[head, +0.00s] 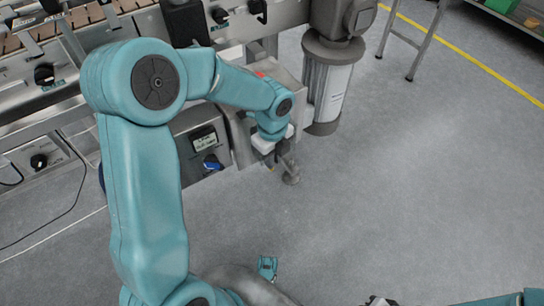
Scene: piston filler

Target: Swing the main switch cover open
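My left gripper (280,167) points down beside the front of a grey steel box (285,88) on the machine. Its fingers are small and partly hidden by its own wrist, so I cannot tell whether they are open or shut, or touching anything. The main switch cover cannot be singled out clearly; my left arm hides part of the box front. Left of the gripper is a panel with a small display (204,140) and a blue knob (212,162).
A grey cylindrical unit (333,85) stands just right of the box. The conveyor machine, with several black knobs (44,74), fills the upper left. A metal-legged stand (421,45) is at the upper right. The grey floor at right is clear, with a yellow line (470,57).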

